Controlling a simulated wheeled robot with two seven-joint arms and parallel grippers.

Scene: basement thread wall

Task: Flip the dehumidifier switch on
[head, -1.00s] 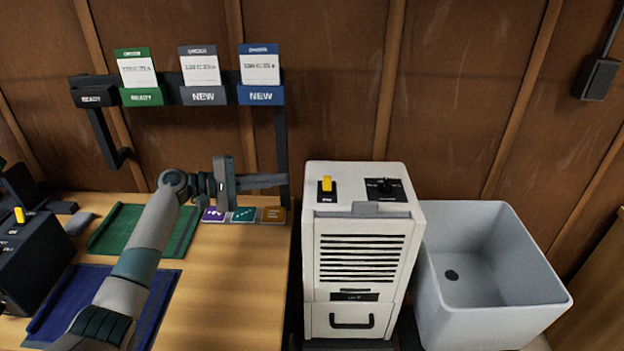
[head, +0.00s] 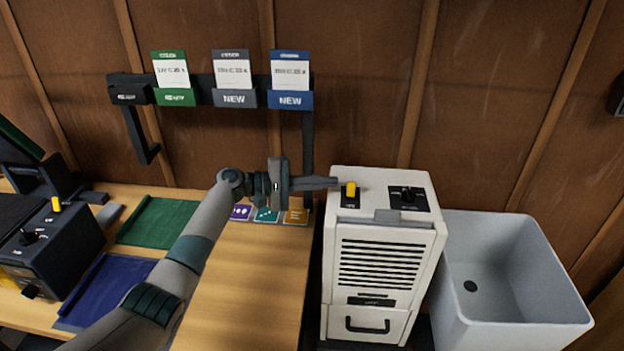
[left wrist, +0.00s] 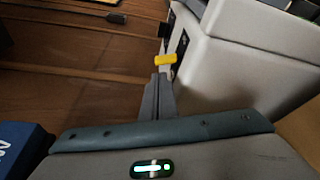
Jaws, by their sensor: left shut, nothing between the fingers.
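The white dehumidifier (head: 380,265) stands upright beside the wooden table. The yellow switch also shows in the left wrist view (left wrist: 166,59), just beyond my fingertips. My left gripper (head: 334,182) is shut and empty, pointing right, with its tips close to the left of the switch. I cannot tell whether they touch it. The left wrist view shows the shut fingers (left wrist: 158,82) too. My right gripper is in neither view.
A grey tub (head: 510,280) stands right of the dehumidifier. A dark rack with cards (head: 233,97) hangs above the table (head: 250,280). A black box with another yellow switch (head: 50,245) sits at the left. Green (head: 160,222) and blue mats (head: 100,290) lie on the table.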

